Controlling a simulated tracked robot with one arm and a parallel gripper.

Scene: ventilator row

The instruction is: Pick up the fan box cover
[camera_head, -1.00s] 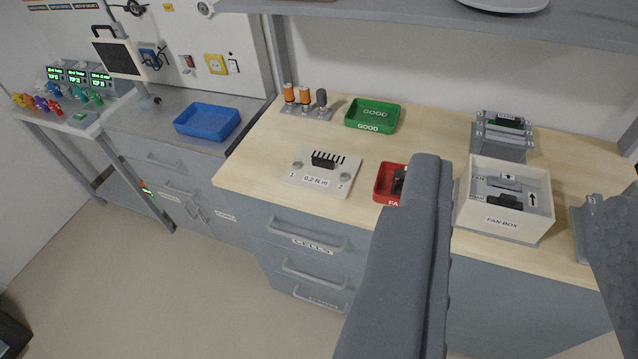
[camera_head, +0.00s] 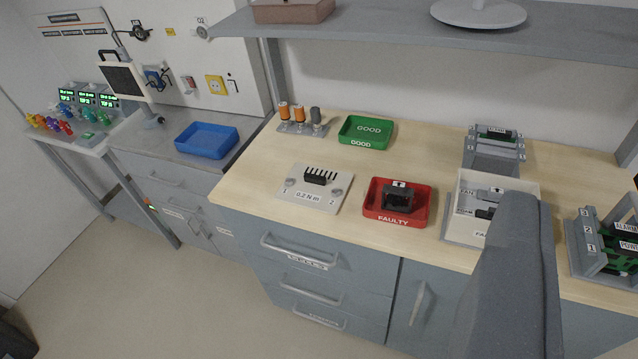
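The white fan box (camera_head: 464,187) stands on the right part of the wooden bench, open at the top, with grey and black parts inside. I cannot make out a separate cover on it. One dark grey finger of my gripper (camera_head: 516,262) rises from the lower right and hides the box's front right part. The other finger is outside the picture. No finger shows just right of the visible one, so the gripper looks open. I see nothing held.
The red FAULTY tray (camera_head: 374,212) holds a black part left of the box. A rack with green boards (camera_head: 590,250) stands at the right, a grey stand (camera_head: 490,152) behind. A green GOOD tray (camera_head: 350,131) is further left. A shelf (camera_head: 380,35) overhangs the bench.

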